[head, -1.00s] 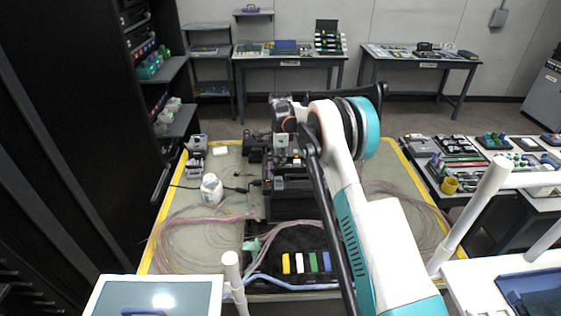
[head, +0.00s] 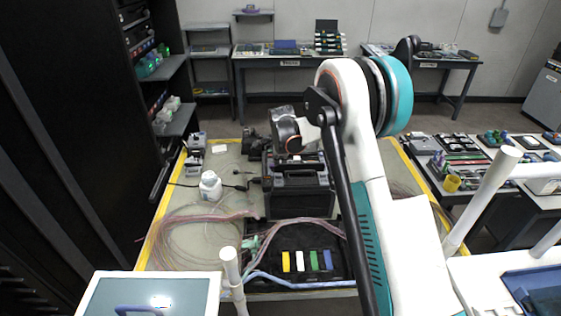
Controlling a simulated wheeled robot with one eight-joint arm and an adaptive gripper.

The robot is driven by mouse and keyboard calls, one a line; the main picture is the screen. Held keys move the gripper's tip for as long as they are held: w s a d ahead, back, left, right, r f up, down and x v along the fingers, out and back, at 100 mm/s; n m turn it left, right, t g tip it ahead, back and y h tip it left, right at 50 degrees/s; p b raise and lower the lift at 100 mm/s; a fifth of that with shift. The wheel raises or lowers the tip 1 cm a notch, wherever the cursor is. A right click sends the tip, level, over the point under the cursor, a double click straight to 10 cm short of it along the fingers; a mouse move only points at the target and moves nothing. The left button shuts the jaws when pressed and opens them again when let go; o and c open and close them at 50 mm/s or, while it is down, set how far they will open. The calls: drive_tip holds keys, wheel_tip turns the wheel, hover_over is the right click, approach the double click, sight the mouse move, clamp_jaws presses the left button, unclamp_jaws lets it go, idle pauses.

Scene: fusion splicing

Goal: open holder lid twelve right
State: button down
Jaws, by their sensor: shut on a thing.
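The black splicer (head: 298,196) stands in the middle of the yellow-edged work table, its front and carrying handle in plain sight. The right holder and its lid are not discernible; my wrist and the splicer's own body stand before that area. My arm reaches in from the lower right, and its dark round wrist (head: 287,131) hangs over the back of the splicer. The fingers of my gripper are hidden behind the wrist, so what they touch cannot be seen.
A dark tray (head: 275,262) with several coloured pieces lies before the splicer, beside loose coiled fibres. A white bottle (head: 210,186) stands to the left. A black rack (head: 70,120) borders the left side, and a crowded bench (head: 455,187) stands at the right.

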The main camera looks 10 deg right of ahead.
drive_tip(key=c, duration=1.7)
unclamp_jaws()
drive_tip(key=v, duration=1.2)
drive_tip(key=shift+a, duration=0.1)
